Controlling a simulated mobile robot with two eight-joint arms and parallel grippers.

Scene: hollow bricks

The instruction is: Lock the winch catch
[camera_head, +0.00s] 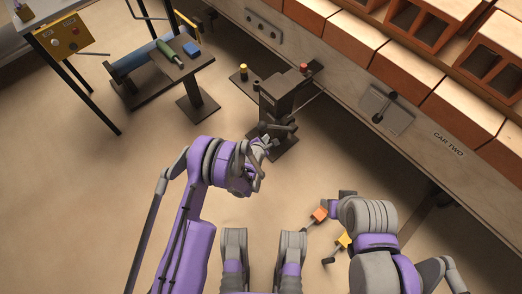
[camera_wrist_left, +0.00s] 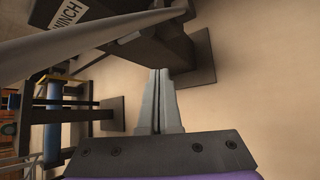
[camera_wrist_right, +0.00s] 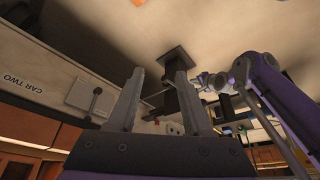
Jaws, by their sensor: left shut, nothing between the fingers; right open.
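The winch (camera_head: 281,92) is a dark block on a post in the head view. A yellow knob (camera_head: 243,69) stands on its left side and a red knob (camera_head: 304,68) at its upper right; I cannot tell which part is the catch. My left gripper (camera_head: 269,143) is beside the winch's near lower side. In the left wrist view its fingers (camera_wrist_left: 160,75) are shut and empty, just below the dark winch body (camera_wrist_left: 150,42) with its WINCH label (camera_wrist_left: 72,12). My right gripper (camera_wrist_right: 158,80) is open and empty; its fingers are largely hidden in the head view.
A car side marked CAR TWO (camera_head: 448,144) carries hollow bricks (camera_head: 420,25) and a grey lever plate (camera_head: 385,112). A dark bench (camera_head: 165,78) holds blue and green items. A yellow control box (camera_head: 66,36) is far left.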

